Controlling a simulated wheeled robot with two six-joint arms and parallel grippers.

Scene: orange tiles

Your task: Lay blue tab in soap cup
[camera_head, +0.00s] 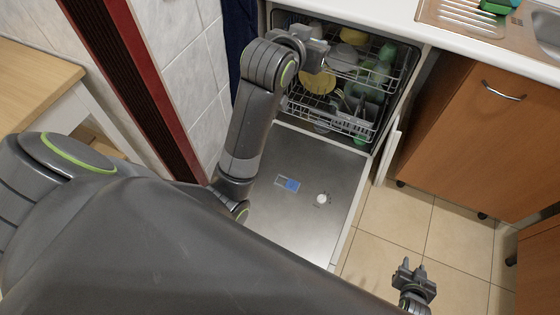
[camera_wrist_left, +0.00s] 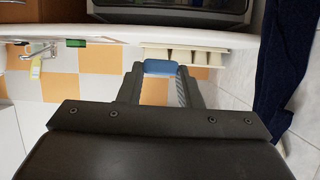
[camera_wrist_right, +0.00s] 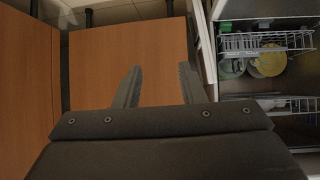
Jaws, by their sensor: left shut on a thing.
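My left gripper (camera_head: 316,46) is in front of the open dishwasher's upper opening in the head view. In the left wrist view my left gripper (camera_wrist_left: 160,72) is shut on a blue tab (camera_wrist_left: 160,67), held between the fingertips. The tab is hidden in the head view. The soap cup (camera_head: 281,182) is a small recess in the lowered dishwasher door (camera_head: 290,228), with a blue part beside it, well below the left gripper. My right gripper (camera_head: 410,266) is open and empty above the floor; its spread fingers (camera_wrist_right: 160,88) also show in the right wrist view.
The dishwasher's racks (camera_head: 345,115) hold plates and cups. A round white knob (camera_head: 322,199) sits right of the soap cup. A wooden cabinet (camera_head: 480,135) stands at the right, with a sink counter (camera_head: 470,45) above. Tiled floor (camera_head: 400,225) lies clear between them.

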